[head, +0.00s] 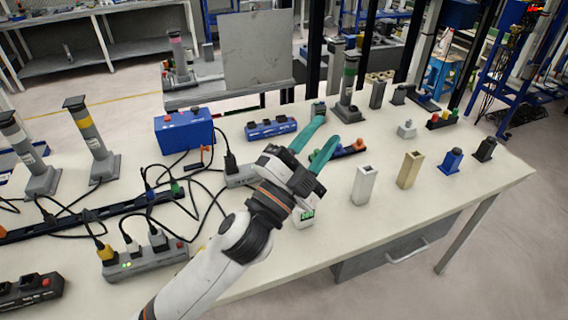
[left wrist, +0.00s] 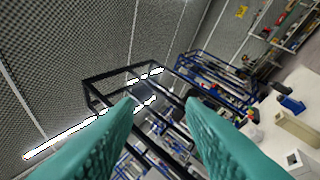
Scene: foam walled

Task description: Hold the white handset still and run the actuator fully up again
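A small white box with a green display (head: 304,216) sits on the table just below my left wrist, partly hidden by it. It may be the white handset; I cannot tell for sure. My left gripper (head: 324,138) is open and empty, its teal fingers pointing away over the table. In the left wrist view the fingers (left wrist: 160,115) stand apart with nothing between them. Grey column actuators stand on the table: one upright at the back (head: 348,90), one tilted at the left (head: 90,140) and another at the far left (head: 25,150). My right gripper is not in view.
White (head: 364,185) and beige (head: 409,170) blocks stand to the right, with blue (head: 452,161) and black (head: 485,150) pieces beyond. A blue box (head: 184,130), a grey power strip (head: 145,261) and tangled black cables crowd the left. The table's front right is clear.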

